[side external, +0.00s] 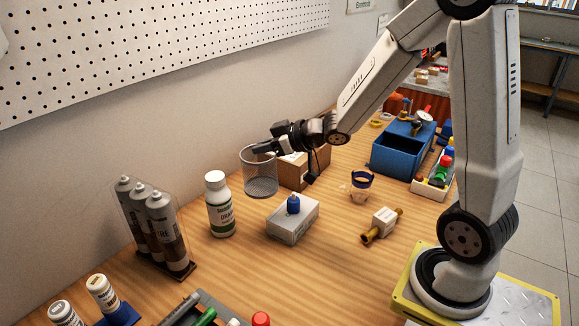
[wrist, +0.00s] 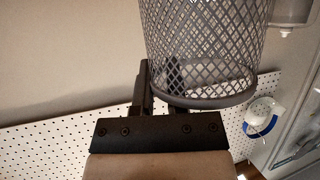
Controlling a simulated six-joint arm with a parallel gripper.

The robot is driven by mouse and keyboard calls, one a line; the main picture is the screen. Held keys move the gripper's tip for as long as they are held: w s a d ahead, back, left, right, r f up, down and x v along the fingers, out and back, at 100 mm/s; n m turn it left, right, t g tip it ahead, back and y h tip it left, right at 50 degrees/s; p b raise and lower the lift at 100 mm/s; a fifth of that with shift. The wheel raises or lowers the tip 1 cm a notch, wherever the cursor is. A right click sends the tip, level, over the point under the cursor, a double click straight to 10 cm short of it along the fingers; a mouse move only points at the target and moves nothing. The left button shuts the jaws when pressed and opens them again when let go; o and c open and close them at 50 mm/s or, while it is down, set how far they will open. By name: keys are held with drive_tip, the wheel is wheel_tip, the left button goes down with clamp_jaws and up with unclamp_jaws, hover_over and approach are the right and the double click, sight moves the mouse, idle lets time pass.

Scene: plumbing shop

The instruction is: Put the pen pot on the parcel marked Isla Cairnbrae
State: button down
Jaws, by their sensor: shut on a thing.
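The pen pot (side external: 261,174) is a grey wire-mesh cup, upright in the side view. My gripper (side external: 262,148) is shut on its wall near the rim, reaching in from the right. In the wrist view the mesh pot (wrist: 205,45) fills the top middle, beside my gripper's dark fingers (wrist: 150,88). A brown cardboard parcel (side external: 292,174) with a pale label stands just right of the pot, partly hidden by the pot and my wrist. I cannot read its label or tell whether the pot is clear of the table.
A grey-white box (side external: 291,226) with a small blue item (side external: 293,204) on top stands in front. A white bottle (side external: 219,205) and a pack of tubes (side external: 157,226) are to the left.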

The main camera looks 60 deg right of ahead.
drive_tip(key=s+d+r+m+h, duration=0.2)
drive_tip(key=d+r+m+h, duration=0.2)
drive_tip(key=d, duration=0.7)
drive_tip(key=s+d+r+m+h, duration=0.3)
drive_tip(key=d+r+m+h, duration=0.1)
drive_tip(key=d, duration=0.7)
drive_tip(key=shift+s+r+h, duration=0.2)
drive_tip(key=shift+r+h, duration=0.1)
drive_tip(key=shift+r, duration=0.2)
drive_tip(key=shift+w, duration=0.1)
drive_tip(key=w+d+f, duration=0.6)
drive_tip(key=w+f, duration=0.3)
drive_tip(key=w, duration=0.2)
drive_tip(key=shift+w+d+f, duration=0.15)
drive_tip(key=shift+w+f, duration=0.05)
drive_tip(key=shift+w, duration=0.15)
